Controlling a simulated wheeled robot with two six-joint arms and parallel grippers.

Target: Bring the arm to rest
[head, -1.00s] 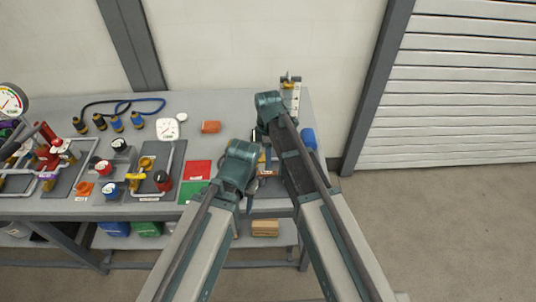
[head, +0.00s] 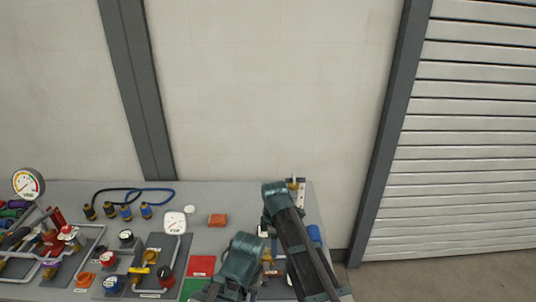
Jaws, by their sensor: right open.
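My right arm reaches in from the bottom over the right end of the grey bench (head: 225,237), its teal joint near the bench's back right. My right gripper (head: 267,240) hangs below that joint, small and partly hidden by the arm links; it is open and I see nothing held in it.
A pipe skid with valves stands at left. A white gauge (head: 175,222), an orange block (head: 217,220), a red mat (head: 201,265) and a green mat (head: 191,289) lie left of my arms. A blue item (head: 314,234) is close right. Open floor lies right, before the shutter (head: 470,150).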

